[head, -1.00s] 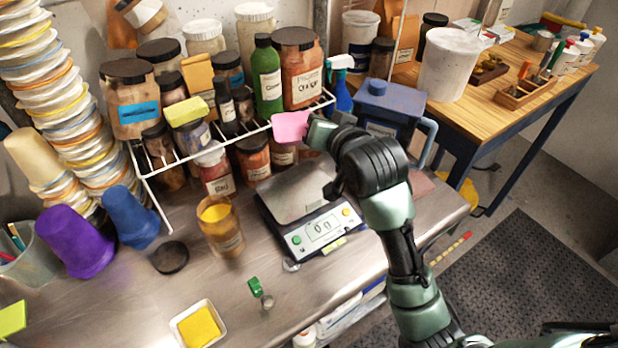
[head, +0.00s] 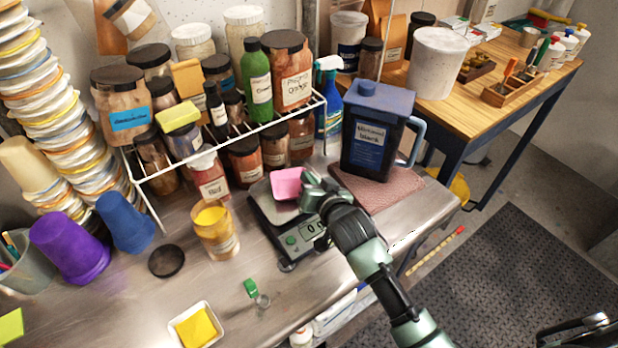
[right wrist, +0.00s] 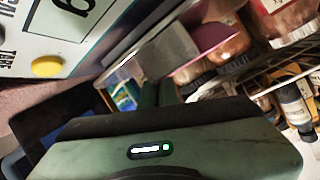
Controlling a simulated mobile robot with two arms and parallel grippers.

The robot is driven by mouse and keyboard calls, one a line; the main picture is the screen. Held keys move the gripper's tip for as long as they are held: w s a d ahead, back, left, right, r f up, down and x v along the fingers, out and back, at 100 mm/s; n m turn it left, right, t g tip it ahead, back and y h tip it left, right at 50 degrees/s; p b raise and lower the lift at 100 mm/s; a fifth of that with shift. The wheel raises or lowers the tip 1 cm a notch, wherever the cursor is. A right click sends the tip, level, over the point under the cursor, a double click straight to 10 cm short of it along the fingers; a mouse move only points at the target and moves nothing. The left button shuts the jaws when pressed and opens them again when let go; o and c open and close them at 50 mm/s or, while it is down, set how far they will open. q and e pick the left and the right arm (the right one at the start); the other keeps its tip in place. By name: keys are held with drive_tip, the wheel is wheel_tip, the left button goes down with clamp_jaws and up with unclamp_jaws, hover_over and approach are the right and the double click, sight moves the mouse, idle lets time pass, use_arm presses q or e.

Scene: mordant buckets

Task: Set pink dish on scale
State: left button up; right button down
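The pink dish (head: 286,183) is over the back part of the scale (head: 290,240) in the head view. My right gripper (head: 308,184) is shut on its right side. I cannot tell whether the dish touches the scale's metal plate. My right arm covers the right part of the scale and some of its display. In the right wrist view the pink dish (right wrist: 208,42) is seen edge-on beyond the gripper's fingers (right wrist: 157,95), close to the grey plate. The scale's front (right wrist: 75,35) with a yellow button fills the upper left.
A wire rack (head: 232,140) with jars stands behind the scale. A dark blue-lidded jug (head: 373,135) stands on a pinkish mat to the right. An open yellow jar (head: 215,235) is close on the left. The front counter holds a yellow-filled tray (head: 195,326).

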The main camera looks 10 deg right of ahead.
drive_tip(key=shift+f, duration=0.15)
drive_tip(key=c, duration=1.7)
unclamp_jaws()
drive_tip(key=shift+r, duration=0.25)
drive_tip(key=shift+s, duration=0.3)
drive_tip(key=b+v, duration=0.1)
drive_tip(key=v, duration=1)
drive_tip(key=shift+s+b, duration=0.25)
drive_tip(key=shift+b, duration=0.15)
